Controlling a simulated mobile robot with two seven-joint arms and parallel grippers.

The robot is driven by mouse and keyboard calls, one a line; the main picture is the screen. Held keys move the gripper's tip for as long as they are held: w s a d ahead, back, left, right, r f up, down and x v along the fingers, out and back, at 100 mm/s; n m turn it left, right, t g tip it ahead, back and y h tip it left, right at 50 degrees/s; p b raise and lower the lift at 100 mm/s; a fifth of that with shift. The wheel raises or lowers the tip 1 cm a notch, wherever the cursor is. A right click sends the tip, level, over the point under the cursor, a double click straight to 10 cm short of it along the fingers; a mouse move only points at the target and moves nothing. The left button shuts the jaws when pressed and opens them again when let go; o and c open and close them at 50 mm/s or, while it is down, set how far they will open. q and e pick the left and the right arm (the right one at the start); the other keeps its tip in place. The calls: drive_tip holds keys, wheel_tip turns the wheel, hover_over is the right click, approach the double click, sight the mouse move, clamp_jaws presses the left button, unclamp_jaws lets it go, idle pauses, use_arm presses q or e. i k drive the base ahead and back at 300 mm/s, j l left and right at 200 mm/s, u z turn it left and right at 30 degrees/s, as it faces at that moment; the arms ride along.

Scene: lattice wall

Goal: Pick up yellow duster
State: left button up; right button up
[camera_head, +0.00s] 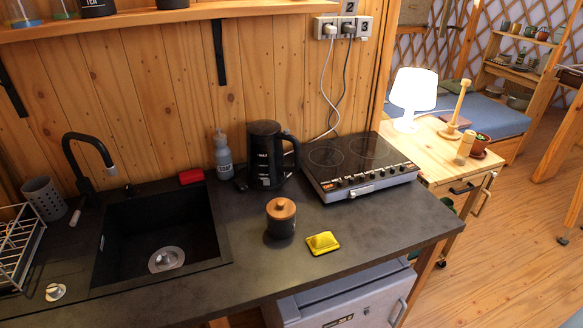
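The yellow duster (323,243) lies flat on the dark countertop (350,218), near its front edge and right of the middle of the picture. It is small and yellow with a darker border. A dark jar with a wooden lid (281,217) stands just to its left and a little behind, apart from it. Neither of my grippers shows in the head view.
A black kettle (266,155) and grey soap bottle (223,156) stand behind the jar. A cooktop (360,165) lies back right. A sink (160,235) with a black faucet (88,150) is at left. The counter right of the duster is clear.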

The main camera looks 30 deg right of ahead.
sight(323, 242)
drive_tip(key=z, duration=1.15)
